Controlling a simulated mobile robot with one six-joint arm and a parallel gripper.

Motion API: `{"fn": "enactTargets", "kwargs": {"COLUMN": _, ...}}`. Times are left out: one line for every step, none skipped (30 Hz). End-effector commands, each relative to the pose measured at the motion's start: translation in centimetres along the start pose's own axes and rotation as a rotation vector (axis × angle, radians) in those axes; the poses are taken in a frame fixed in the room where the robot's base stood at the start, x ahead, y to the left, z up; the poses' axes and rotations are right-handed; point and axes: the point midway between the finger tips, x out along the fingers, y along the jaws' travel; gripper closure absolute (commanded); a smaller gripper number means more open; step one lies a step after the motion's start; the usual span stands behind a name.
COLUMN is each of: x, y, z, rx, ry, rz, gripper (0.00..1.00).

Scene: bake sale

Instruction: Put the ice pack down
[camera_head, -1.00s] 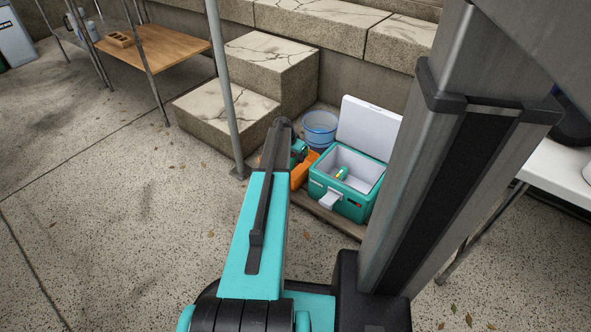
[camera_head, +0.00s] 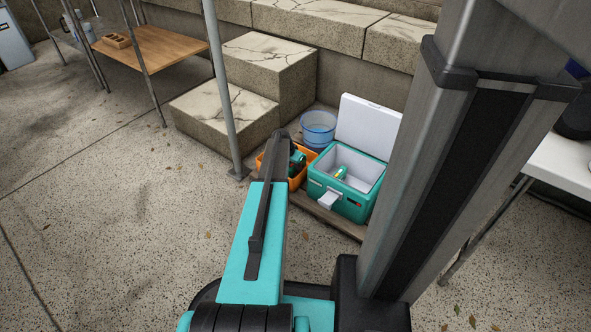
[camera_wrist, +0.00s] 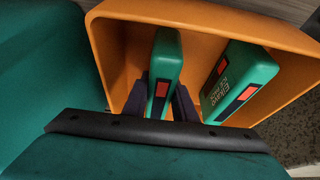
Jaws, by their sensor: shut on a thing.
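My gripper (camera_wrist: 160,98) points down into an orange crate (camera_wrist: 110,50). Its dark fingers are shut on a green ice pack (camera_wrist: 165,62) with a red label, which stands upright inside the crate walls. I cannot tell whether it touches the crate floor. A second green ice pack (camera_wrist: 242,80) leans to the right of it in the crate, apart from my fingers. In the head view, the crate (camera_head: 298,183) is partly hidden behind my arm, with green and dark parts showing inside.
A teal cooler (camera_head: 335,205) with its white lid (camera_head: 368,128) open stands close right of the crate; a small green and yellow item (camera_head: 340,173) lies inside. A blue bucket (camera_head: 318,127) stands behind. A metal pole (camera_head: 222,85) rises left of the crate.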

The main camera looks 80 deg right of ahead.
Motion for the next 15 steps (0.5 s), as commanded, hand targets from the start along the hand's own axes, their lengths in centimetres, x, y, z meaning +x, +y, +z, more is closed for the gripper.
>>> {"fn": "enactTargets", "kwargs": {"x": 0.22, "y": -0.02, "z": 0.04, "rx": 0.000, "ry": 0.001, "rz": -0.001, "gripper": 1.00}}
{"fn": "enactTargets", "kwargs": {"x": 0.23, "y": -0.02, "z": 0.04, "rx": 0.000, "ry": 0.001, "rz": -0.001, "gripper": 1.00}}
{"fn": "enactTargets", "kwargs": {"x": 0.21, "y": -0.02, "z": 0.04, "rx": 0.000, "ry": 0.002, "rz": -0.001, "gripper": 1.00}}
{"fn": "enactTargets", "kwargs": {"x": 0.18, "y": -0.02, "z": 0.03, "rx": 0.000, "ry": 0.002, "rz": -0.001, "gripper": 1.00}}
{"fn": "enactTargets", "kwargs": {"x": 0.16, "y": -0.02, "z": 0.02, "rx": 0.000, "ry": 0.002, "rz": -0.001, "gripper": 1.00}}
{"fn": "enactTargets", "kwargs": {"x": 0.15, "y": -0.02, "z": 0.02, "rx": 0.000, "ry": 0.002, "rz": -0.001, "gripper": 1.00}}
{"fn": "enactTargets", "kwargs": {"x": 0.14, "y": -0.02, "z": 0.02, "rx": 0.000, "ry": 0.002, "rz": -0.001, "gripper": 1.00}}
{"fn": "enactTargets", "kwargs": {"x": 0.14, "y": -0.02, "z": 0.02, "rx": 0.000, "ry": 0.001, "rz": -0.001, "gripper": 1.00}}
{"fn": "enactTargets", "kwargs": {"x": 0.14, "y": -0.02, "z": 0.02, "rx": 0.000, "ry": 0.001, "rz": -0.001, "gripper": 1.00}}
{"fn": "enactTargets", "kwargs": {"x": 0.16, "y": -0.02, "z": 0.03, "rx": 0.000, "ry": 0.001, "rz": -0.001, "gripper": 1.00}}
{"fn": "enactTargets", "kwargs": {"x": 0.20, "y": -0.02, "z": 0.04, "rx": 0.000, "ry": 0.001, "rz": -0.001, "gripper": 1.00}}
{"fn": "enactTargets", "kwargs": {"x": 0.28, "y": -0.02, "z": 0.08, "rx": 0.000, "ry": 0.001, "rz": -0.001, "gripper": 1.00}}
{"fn": "enactTargets", "kwargs": {"x": 0.35, "y": -0.03, "z": 0.10, "rx": 0.000, "ry": 0.001, "rz": -0.001, "gripper": 1.00}}
{"fn": "enactTargets", "kwargs": {"x": 0.41, "y": -0.03, "z": 0.13, "rx": 0.000, "ry": 0.001, "rz": -0.001, "gripper": 1.00}}
{"fn": "enactTargets", "kwargs": {"x": 0.46, "y": -0.01, "z": 0.18, "rx": 0.000, "ry": 0.000, "rz": 0.000, "gripper": 0.72}}
